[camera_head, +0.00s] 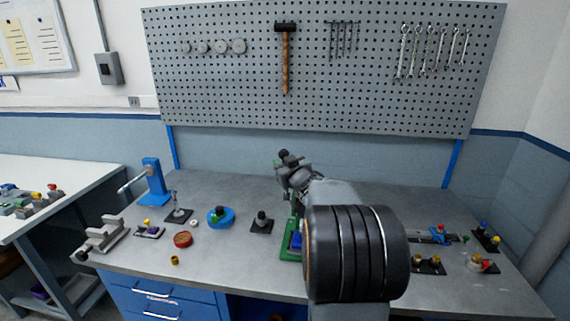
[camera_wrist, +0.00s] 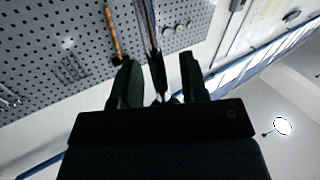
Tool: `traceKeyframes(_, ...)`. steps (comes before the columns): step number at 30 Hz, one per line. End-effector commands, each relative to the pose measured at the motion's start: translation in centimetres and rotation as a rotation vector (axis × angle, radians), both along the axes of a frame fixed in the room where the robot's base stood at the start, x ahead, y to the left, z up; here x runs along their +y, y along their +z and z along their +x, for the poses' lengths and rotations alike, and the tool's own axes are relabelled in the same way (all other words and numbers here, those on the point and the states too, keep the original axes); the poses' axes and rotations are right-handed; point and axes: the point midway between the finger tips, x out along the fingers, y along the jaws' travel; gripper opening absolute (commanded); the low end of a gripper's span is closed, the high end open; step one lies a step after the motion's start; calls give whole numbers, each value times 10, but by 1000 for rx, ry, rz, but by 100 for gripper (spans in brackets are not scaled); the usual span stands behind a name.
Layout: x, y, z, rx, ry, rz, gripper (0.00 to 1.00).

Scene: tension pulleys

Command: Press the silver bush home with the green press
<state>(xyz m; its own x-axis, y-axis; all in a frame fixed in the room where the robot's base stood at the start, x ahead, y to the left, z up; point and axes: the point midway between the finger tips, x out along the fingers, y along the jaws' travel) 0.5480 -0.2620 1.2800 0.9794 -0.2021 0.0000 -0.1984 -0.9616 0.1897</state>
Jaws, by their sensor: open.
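The green press (camera_head: 290,253) stands near the middle of the bench. My arm hides most of it, leaving part of its green frame and a blue part visible. I cannot make out the silver bush for certain. In the wrist view my gripper (camera_wrist: 160,80) is open, with its two dark fingers apart. A thin shiny bar (camera_wrist: 153,45) shows between the fingers; I cannot tell whether it touches them or what it belongs to. In the head view my arm reaches over the bench and I cannot make out the fingertips.
A blue press (camera_head: 154,182) with a lever stands at the back left. A grey vise (camera_head: 100,236), a red round part (camera_head: 183,240) and a blue round holder (camera_head: 221,217) are on the left. Several small fixtures, including one with red (camera_head: 483,264), are on the right. A pegboard hangs behind.

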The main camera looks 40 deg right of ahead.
Motion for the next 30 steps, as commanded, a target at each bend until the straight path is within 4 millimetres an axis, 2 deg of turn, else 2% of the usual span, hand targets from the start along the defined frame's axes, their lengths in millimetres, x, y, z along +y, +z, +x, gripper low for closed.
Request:
traceKeyframes(2,0,0,0,0,0,0,38)
traceKeyframes(14,0,0,0,0,0,0,0)
traceKeyframes(30,3,-5,-2,-15,0,-14,0)
